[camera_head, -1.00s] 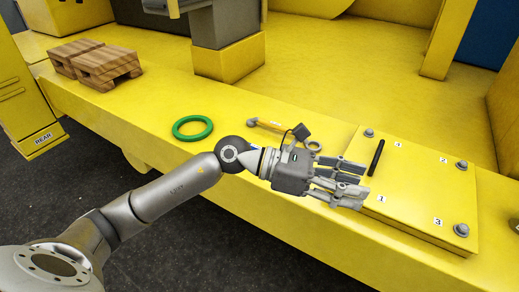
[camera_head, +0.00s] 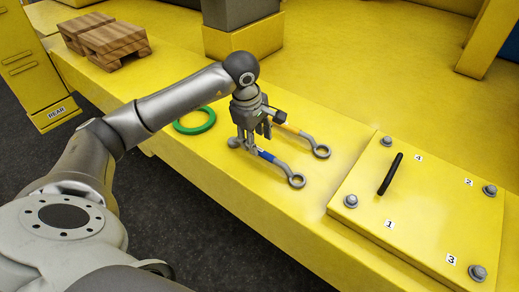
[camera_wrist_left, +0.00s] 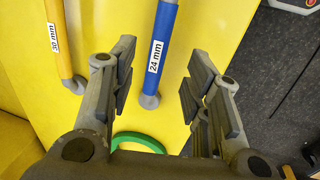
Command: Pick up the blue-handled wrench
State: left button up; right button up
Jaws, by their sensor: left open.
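The blue-handled wrench (camera_head: 268,157) lies on the yellow surface, its grey ring end towards the right. In the left wrist view its blue handle (camera_wrist_left: 164,40) carries a "24 mm" label and lies between the open fingers, towards the picture's top. My left gripper (camera_head: 252,145) points down over the handle end of this wrench, open and empty. In the left wrist view the gripper's fingers (camera_wrist_left: 157,88) stand apart on either side of the handle's line. I cannot tell the height left above the wrench. My right gripper is not in view.
An orange-handled wrench (camera_head: 300,134), labelled "30 mm" in the left wrist view (camera_wrist_left: 58,38), lies close beside it. A green ring (camera_head: 208,122) lies left. A yellow plate (camera_head: 420,215) with bolts and a black handle (camera_head: 390,174) is right. Wooden blocks (camera_head: 112,42) stand back left.

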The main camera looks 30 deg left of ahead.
aim_at(261, 151)
pick_arm(q)
jog(key=shift+w+f, duration=0.1)
jog(key=shift+f, duration=0.4)
jog(key=shift+w+f, duration=0.2)
jog(key=shift+f, duration=0.1)
jog(key=shift+w+d+f+p, duration=0.1)
jog(key=shift+f+p, duration=0.25)
jog(key=shift+p, duration=0.1)
jog(key=f, duration=0.1)
jog(key=f+p, duration=0.2)
jog(key=shift+w+d+f, duration=0.15)
jog(key=shift+w+d, duration=0.05)
jog(key=shift+d, duration=0.1)
jog(key=shift+w+f, duration=0.1)
jog(key=shift+f, duration=0.3)
jog(key=shift+w+f, duration=0.1)
jog(key=shift+f, duration=0.1)
jog(key=shift+c, duration=0.8)
jog(key=c, duration=0.5)
grip_shut()
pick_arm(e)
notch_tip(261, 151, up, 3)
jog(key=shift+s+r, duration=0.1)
